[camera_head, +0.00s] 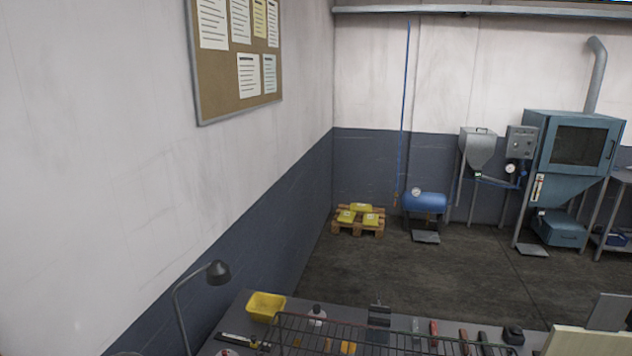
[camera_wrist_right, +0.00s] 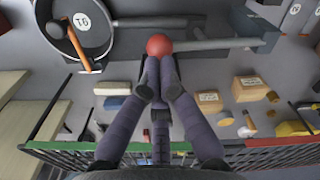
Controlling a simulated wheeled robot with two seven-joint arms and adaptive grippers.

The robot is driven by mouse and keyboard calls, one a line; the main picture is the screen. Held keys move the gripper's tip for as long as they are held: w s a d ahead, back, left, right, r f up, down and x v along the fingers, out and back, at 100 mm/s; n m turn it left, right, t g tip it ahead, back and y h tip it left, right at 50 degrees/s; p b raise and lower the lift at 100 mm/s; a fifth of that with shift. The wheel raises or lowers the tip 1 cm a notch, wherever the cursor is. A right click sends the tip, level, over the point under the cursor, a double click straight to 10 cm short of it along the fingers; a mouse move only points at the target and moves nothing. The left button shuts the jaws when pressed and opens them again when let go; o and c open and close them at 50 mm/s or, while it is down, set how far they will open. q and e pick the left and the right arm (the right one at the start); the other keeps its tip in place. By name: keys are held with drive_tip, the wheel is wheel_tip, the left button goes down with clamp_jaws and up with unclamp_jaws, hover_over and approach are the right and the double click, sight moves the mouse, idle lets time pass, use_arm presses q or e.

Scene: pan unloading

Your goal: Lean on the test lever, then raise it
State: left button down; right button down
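The test lever's round red knob (camera_wrist_right: 159,45) shows in the right wrist view, at the left end of a grey bar (camera_wrist_right: 225,43) that runs to the right. My right gripper (camera_wrist_right: 159,72) has its fingers drawn together, with the tips right at the near side of the knob. The knob stands out beyond the tips, not between them; I cannot tell whether they touch it. I cannot make out the lever in the head view. My left gripper is in neither view.
A wire rack (camera_wrist_right: 60,150) crosses below the fingers. In the head view, a yellow bin (camera_head: 266,306) and a lamp (camera_head: 217,272) stand at the bench's left.

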drive_tip(key=shift+s+f+b, duration=0.1)
drive_tip(key=shift+f+b, duration=1.35)
drive_tip(key=shift+f, duration=0.6)
drive_tip(key=shift+r, duration=0.1)
idle(0.8)
drive_tip(key=shift+r+p, duration=2.75)
drive_tip(key=shift+r, duration=0.75)
